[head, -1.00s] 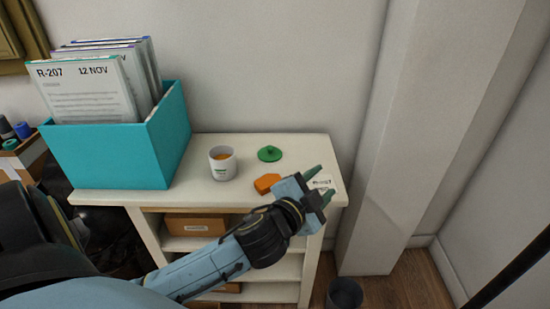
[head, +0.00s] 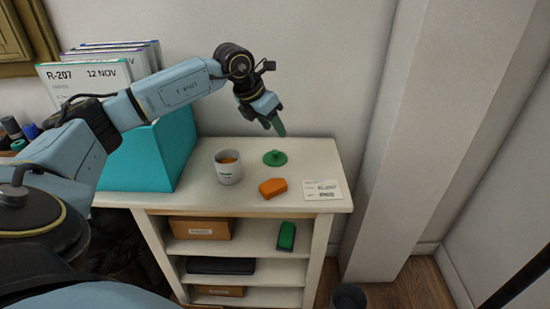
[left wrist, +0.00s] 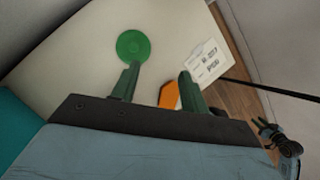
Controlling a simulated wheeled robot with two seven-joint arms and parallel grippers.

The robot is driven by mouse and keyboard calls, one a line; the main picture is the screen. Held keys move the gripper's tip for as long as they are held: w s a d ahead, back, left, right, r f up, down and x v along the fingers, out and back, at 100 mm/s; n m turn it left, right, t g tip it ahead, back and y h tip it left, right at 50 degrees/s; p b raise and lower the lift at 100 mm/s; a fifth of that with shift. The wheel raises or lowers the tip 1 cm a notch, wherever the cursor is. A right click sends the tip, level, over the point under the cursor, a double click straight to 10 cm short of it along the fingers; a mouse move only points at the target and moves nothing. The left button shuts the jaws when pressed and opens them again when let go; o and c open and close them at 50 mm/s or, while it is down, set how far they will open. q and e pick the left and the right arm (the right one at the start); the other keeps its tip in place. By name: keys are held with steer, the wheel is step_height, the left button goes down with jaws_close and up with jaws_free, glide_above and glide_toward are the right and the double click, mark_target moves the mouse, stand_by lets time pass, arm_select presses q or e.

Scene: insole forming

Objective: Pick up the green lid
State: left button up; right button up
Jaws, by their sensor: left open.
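In the left wrist view the lid (left wrist: 133,45) lies just beyond the tip of the left-hand finger, not between the fingers. My left gripper (head: 274,128) is open and empty, pointing down above the lid and apart from it. It also shows in the left wrist view (left wrist: 158,82).
A white cup (head: 228,169) with orange contents stands left of the lid. The orange block (head: 272,188) and a printed card (head: 322,189) lie in front and to the right. A teal file box (head: 172,150) stands at the left. A wall rises behind.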

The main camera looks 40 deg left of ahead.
arm_select(q)
steer(key=s+a+y, duration=0.1)
steer(key=a, duration=0.3)
steer(key=b, duration=0.2)
glide_toward(275, 151)
steer(key=f, duration=0.1)
steer(key=w+f, duration=0.1)
steer(key=shift+d+f+n+g, duration=0.1)
steer(key=shift+f+n+g, duration=0.2)
steer(key=shift+g, duration=0.1)
steer(key=shift+w+f+b, duration=0.3)
steer(key=shift+w+f, duration=0.05)
steer(key=shift+f, duration=0.2)
steer(key=b+x, duration=0.1)
steer(key=x, duration=0.1)
steer(key=shift+w+d+f, duration=0.15)
steer(key=shift+w+f, duration=0.05)
steer(key=shift+w, duration=0.1)
steer(key=shift+b+x, duration=0.45)
steer(key=shift+x, duration=0.55)
jaws_close()
arm_select(e)
steer(key=w+a+r+t+y, duration=0.1)
steer(key=a+r+t, duration=0.1)
steer(key=r, duration=0.8)
steer(key=shift+a+r, duration=0.25)
steer(key=shift+a, duration=0.65)
